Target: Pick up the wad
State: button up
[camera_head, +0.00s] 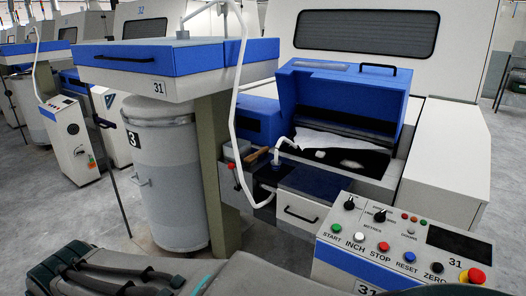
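A small off-white wad (351,164) lies on the dark surface inside the opened front of the carding machine, under the raised blue cover (340,100). A smaller pale tuft (320,154) lies to its left. A wider white sheet of fibre (335,142) stretches behind them. Which of these pale pieces is the task's wad cannot be told for certain. Nothing touches the wad. My gripper's fingers do not show in this view; only dark and grey parts, seemingly of my own body, show along the bottom edge.
A control panel (395,245) with buttons stands at front right. A tall grey can (168,180) and a post (212,165) stand left. A drawer (300,213) sits below the opening.

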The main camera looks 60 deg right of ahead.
aim_at(319, 153)
jog(key=i, duration=1.45)
jog(key=z, duration=3.35)
jog(key=i, duration=1.65)
jog(key=u, duration=0.05)
